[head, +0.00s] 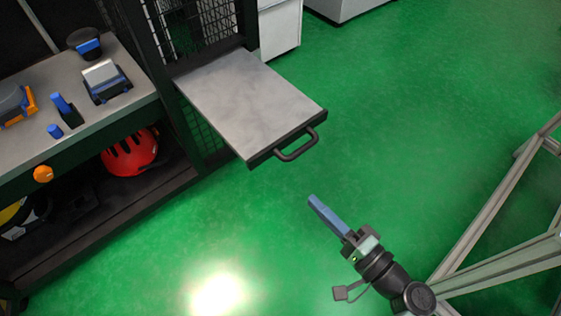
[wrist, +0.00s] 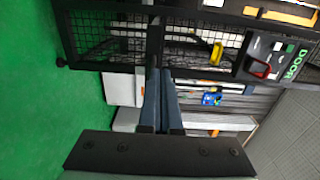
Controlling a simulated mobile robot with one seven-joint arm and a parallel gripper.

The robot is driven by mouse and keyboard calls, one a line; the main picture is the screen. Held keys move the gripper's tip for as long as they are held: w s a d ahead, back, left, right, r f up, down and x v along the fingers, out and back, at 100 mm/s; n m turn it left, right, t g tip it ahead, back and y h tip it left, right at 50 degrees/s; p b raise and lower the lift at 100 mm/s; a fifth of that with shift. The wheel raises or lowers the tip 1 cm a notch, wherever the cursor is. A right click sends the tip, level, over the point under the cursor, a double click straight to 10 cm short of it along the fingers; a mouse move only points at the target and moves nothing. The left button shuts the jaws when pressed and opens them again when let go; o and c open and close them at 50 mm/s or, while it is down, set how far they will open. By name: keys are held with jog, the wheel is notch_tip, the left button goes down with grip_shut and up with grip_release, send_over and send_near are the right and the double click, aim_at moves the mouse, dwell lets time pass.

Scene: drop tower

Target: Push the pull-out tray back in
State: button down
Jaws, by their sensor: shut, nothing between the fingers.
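The pull-out tray (head: 250,97) is a flat grey plate that sticks out from the dark mesh frame in the head view. A dark handle (head: 297,146) is fixed to its front edge. My gripper (head: 313,201) is below and a little to the right of the handle in the picture, apart from it. Its blue fingers are shut with nothing between them. The wrist view shows the shut fingers (wrist: 160,75) pointing towards the mesh frame. I cannot make out the tray there for certain.
A workbench (head: 135,95) with several small tools stands at the left, with a red helmet (head: 130,153) on its lower shelf. An aluminium frame (head: 500,205) stands at the right. The green floor (head: 410,110) between them is clear. The wrist view shows a DOOR panel (wrist: 275,58).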

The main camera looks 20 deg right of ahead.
aim_at(265, 153)
jog(key=b+x, duration=0.3)
jog(key=x, duration=1.1)
jog(key=shift+s, duration=0.1)
jog(key=shift+b, duration=0.3)
